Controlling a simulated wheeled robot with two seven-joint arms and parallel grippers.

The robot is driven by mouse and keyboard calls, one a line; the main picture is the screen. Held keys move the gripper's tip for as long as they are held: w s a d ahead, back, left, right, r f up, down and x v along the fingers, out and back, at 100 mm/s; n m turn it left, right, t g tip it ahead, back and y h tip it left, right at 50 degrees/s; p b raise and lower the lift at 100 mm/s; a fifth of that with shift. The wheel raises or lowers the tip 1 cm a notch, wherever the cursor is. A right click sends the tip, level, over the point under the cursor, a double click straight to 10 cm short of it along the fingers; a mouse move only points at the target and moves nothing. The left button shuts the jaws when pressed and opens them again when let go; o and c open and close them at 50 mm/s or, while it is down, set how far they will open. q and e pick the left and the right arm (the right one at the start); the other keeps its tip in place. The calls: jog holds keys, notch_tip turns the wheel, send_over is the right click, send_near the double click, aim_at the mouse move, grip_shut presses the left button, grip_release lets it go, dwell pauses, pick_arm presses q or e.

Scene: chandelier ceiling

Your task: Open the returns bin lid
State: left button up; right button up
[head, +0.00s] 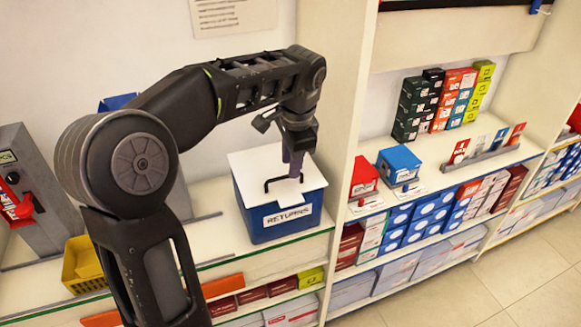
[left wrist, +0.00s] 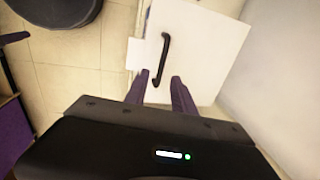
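The returns bin (head: 270,222) is a blue box with a "RETURNS" label on its front, standing on the pale counter. Its white lid (head: 254,164) lies flat on top and looks shut. A black bar handle (head: 268,186) is fixed on the lid; it also shows in the left wrist view (left wrist: 164,50). My left gripper (head: 294,172) points down over the lid at the handle. In the left wrist view its two purple fingers (left wrist: 160,82) are apart, with the handle's near end between or just beyond their tips. I cannot tell whether they touch it. My right gripper is not seen.
A shelf upright (head: 344,120) stands close at the bin's right. Small blue (head: 398,164) and red (head: 363,177) boxes sit beyond it. A yellow basket (head: 84,262) and a grey unit with a red handle (head: 30,190) stand left. Wall is behind the bin.

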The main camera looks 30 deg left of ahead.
pick_arm(q)
jog(key=shift+w+a+f, duration=0.1)
jog(key=shift+a+f, duration=0.05)
jog(key=shift+f, duration=0.55)
jog(key=shift+w+a+f, duration=0.1)
jog(key=shift+f, duration=0.55)
grip_shut()
dwell(0.4)
